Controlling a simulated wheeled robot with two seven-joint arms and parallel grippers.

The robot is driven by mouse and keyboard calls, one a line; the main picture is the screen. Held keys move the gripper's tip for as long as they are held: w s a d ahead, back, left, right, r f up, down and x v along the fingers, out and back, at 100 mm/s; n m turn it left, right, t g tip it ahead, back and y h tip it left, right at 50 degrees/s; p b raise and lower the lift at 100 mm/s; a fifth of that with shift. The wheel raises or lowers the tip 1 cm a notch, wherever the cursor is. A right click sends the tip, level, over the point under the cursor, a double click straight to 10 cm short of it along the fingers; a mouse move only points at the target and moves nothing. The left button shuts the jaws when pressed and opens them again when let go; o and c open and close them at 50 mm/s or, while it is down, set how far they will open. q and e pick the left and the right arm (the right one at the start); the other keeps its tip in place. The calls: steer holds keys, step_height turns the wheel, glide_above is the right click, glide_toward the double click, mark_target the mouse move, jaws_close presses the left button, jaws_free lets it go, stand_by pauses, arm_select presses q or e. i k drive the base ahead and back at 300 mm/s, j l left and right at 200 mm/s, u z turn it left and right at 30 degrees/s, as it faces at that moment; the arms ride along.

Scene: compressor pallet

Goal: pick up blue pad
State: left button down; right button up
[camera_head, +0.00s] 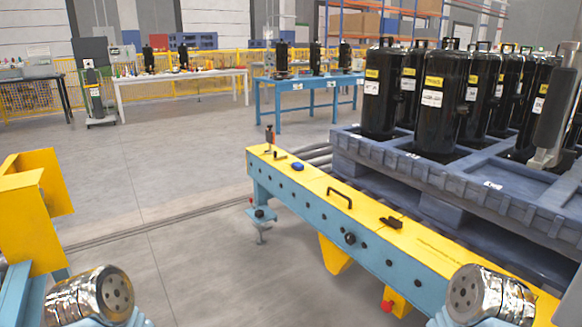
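A small blue pad (297,166) lies on the yellow top of a long beam (324,190), near the beam's far left end. It is right of a small upright tool with an orange-brown handle (269,136) and beyond a black handle (340,196). Nothing touches or covers the pad that I can see. Neither of my grippers can be made out in this view.
A grey-blue pallet (463,184) with several black compressors (441,101) stands right of the beam. Two shiny metal cylinders (90,297) (490,295) show at the bottom. A blue table (305,87) stands behind. The floor left of the beam is clear.

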mark_target(298, 166)
steer(key=i+j+u, duration=0.15)
steer(key=i+u, duration=0.35)
steer(key=i+l+u, duration=0.1)
steer(key=i+u, duration=0.4)
steer(key=i, duration=0.15)
